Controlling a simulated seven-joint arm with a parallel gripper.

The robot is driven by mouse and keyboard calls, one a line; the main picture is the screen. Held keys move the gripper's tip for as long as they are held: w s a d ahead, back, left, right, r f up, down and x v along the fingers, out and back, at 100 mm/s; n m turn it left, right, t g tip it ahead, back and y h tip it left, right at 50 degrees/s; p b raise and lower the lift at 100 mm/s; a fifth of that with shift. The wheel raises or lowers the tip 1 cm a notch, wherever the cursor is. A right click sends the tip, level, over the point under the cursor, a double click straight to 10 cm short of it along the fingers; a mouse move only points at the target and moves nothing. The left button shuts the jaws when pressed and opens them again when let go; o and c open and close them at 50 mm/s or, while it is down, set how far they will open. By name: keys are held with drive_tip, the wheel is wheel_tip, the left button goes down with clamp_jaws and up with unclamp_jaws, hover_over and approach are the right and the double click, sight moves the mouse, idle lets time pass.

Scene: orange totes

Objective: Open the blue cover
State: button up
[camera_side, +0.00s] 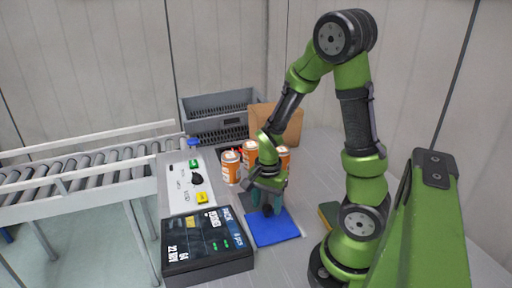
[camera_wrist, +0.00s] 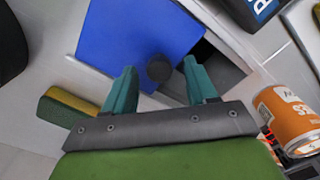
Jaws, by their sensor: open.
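The blue cover (camera_side: 272,231) is a flat square panel lying at the table surface, in front of my gripper in the side view. In the wrist view the cover (camera_wrist: 125,30) has a round black knob (camera_wrist: 159,69) near one edge. A grey recess with a dark inside (camera_wrist: 212,72) shows beside that edge. My gripper (camera_side: 266,208) points down over the cover. In the wrist view its two teal fingers (camera_wrist: 160,72) are apart, one on each side of the knob. I cannot tell whether either finger touches it.
Several orange cans (camera_side: 231,167) stand just behind my gripper; one can (camera_wrist: 288,117) shows at right in the wrist view. A control panel (camera_side: 178,185) and black display box (camera_side: 205,258) are at left. A green-yellow sponge (camera_wrist: 67,105) lies nearby. A grey crate (camera_side: 215,132) stands behind.

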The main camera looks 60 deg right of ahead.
wheel_tip(320, 180, up, 17)
drive_tip(key=shift+f, duration=0.2)
idle(0.3)
drive_tip(key=a+r+n+t+y, duration=0.1)
drive_tip(key=a+r+n+t, duration=0.1)
drive_tip(key=a+n, duration=0.4)
drive_tip(key=a+r+n+t+y, duration=0.1)
drive_tip(key=a+r+n+t, duration=0.2)
drive_tip(key=a+n+t, duration=0.2)
drive_tip(key=a+n, duration=0.2)
drive_tip(key=n, duration=0.1)
drive_tip(key=shift+s+a, duration=0.25)
drive_tip(key=shift+s, duration=0.1)
